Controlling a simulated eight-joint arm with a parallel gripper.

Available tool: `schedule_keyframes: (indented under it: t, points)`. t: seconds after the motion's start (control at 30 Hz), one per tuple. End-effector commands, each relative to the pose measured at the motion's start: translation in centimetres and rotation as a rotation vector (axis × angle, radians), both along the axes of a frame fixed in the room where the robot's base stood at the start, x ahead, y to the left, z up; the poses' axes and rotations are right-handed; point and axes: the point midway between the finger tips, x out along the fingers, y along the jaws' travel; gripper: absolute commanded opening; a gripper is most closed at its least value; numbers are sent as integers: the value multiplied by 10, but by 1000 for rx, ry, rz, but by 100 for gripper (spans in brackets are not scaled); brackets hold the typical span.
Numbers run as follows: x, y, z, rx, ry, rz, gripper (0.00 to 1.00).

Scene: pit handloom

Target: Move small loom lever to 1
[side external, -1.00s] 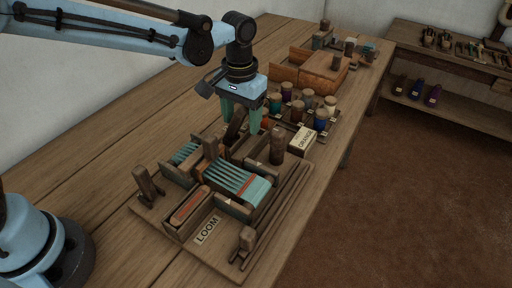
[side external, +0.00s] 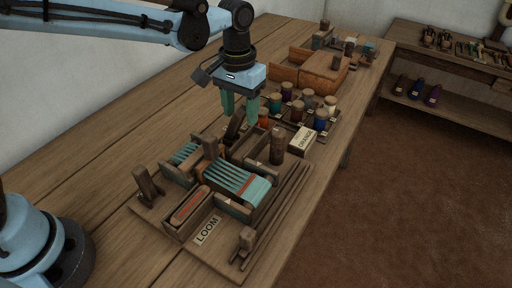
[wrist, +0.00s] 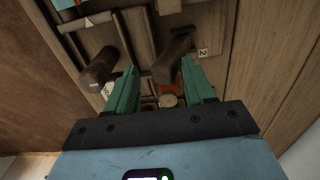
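The loom (side external: 222,228) is a wooden board with teal warp threads and several upright wooden parts. A dark, tilted lever (side external: 235,125) stands at its far end and looks like the small loom lever. In the wrist view this lever (wrist: 173,58) shows near a tag marked 2 (wrist: 202,51); a tag marked 1 is not legible. My gripper (side external: 240,116) is open and empty, its green fingers pointing down just above the lever in the side view. In the wrist view the lever lies ahead of and between the fingertips (wrist: 159,68), with no clear contact.
A thick upright post (side external: 277,146) stands right of the lever, beside a box labelled ORANGE (side external: 302,140). Several corked jars (side external: 320,119) stand behind, with a wooden chest (side external: 325,72) farther back. The table (side external: 100,145) is bare to the left.

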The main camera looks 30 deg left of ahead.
Motion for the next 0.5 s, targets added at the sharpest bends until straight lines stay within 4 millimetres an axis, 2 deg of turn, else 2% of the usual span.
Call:
schedule_keyframes:
  t: [0.5]
  points:
    - [0,2,40,4,0,2,53]
